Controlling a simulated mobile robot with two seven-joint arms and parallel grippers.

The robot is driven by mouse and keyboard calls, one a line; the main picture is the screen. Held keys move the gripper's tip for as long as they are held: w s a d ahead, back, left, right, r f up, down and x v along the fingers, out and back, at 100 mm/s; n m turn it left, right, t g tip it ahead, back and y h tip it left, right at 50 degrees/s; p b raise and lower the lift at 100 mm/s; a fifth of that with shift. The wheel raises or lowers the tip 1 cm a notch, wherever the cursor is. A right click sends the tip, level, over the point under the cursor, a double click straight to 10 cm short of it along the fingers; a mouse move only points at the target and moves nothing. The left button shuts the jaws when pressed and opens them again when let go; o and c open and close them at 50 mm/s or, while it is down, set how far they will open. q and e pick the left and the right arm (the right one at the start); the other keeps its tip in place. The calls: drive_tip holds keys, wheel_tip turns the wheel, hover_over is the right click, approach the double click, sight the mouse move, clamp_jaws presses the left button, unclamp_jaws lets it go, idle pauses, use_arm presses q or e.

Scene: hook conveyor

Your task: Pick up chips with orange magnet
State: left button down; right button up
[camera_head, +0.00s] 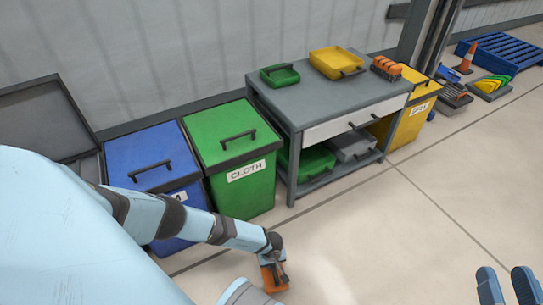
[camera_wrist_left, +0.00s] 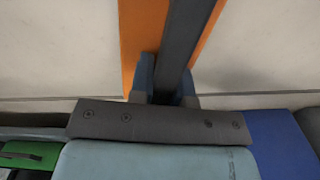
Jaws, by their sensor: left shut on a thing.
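The orange magnet (camera_head: 274,278) is at the lower middle of the head view, above or on the floor; I cannot tell which. My left gripper (camera_head: 272,250) is shut on its dark handle. In the left wrist view, the blue fingers of this gripper (camera_wrist_left: 168,85) clamp the dark handle bar (camera_wrist_left: 183,45), with the orange body (camera_wrist_left: 143,30) behind it. My right gripper (camera_head: 507,287) shows at the bottom right with its two blue fingers apart and nothing between them. I cannot make out any chips on the floor.
A blue bin (camera_head: 147,150), a green bin marked CLOTH (camera_head: 215,122) and a yellow bin (camera_head: 415,120) stand along the wall. A grey table (camera_head: 300,101) holds trays. A blue pallet (camera_head: 500,50) and cone (camera_head: 467,58) are far right. The floor (camera_head: 400,215) in front is clear.

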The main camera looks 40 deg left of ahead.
use_arm(q)
drive_tip(key=shift+f, duration=0.3)
idle(0.4)
drive_tip(key=shift+f, duration=0.3)
drive_tip(key=shift+r, duration=0.15)
idle(0.5)
